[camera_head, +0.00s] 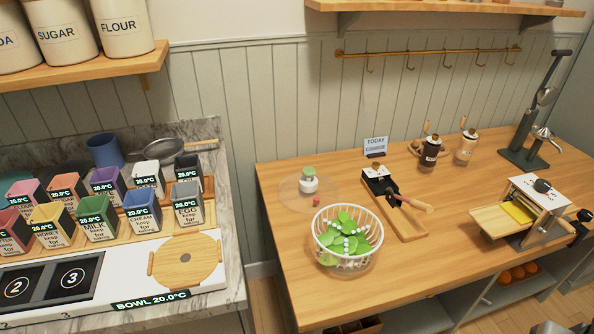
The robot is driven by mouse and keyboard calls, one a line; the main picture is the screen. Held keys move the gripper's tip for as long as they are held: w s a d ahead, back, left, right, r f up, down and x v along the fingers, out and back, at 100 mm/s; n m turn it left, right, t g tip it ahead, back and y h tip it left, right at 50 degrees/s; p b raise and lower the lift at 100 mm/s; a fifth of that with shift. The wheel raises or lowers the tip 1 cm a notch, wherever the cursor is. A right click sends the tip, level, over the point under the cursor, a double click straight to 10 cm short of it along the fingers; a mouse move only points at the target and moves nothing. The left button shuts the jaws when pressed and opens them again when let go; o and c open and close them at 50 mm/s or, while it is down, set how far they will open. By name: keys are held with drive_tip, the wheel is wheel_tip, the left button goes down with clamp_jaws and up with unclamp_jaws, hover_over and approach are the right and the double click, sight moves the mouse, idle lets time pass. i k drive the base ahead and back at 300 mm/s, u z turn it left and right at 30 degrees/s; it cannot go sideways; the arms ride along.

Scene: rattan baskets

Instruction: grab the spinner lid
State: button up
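A small white piece with a green top (309,181) stands on the wooden table near its left side. A faint, see-through round shape surrounds it; this looks like the spinner lid with its knob. A white slotted basket (318,232) holding green leaves and small white balls stands in front of it, near the table's front edge. The basket has no cover on it. My gripper is not in view, so its opening cannot be seen.
A small red piece (316,201) lies between lid and basket. A wooden board with a black-ended tool (400,213) is to the right. Two grinders, a press and a crank machine (535,215) stand farther right. Labelled bins (97,218) fill the left counter.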

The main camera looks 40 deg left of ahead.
sight(296, 194)
drive_tip(key=u, duration=1)
drive_tip(key=i, duration=0.9)
drive_tip(key=u, duration=0.8)
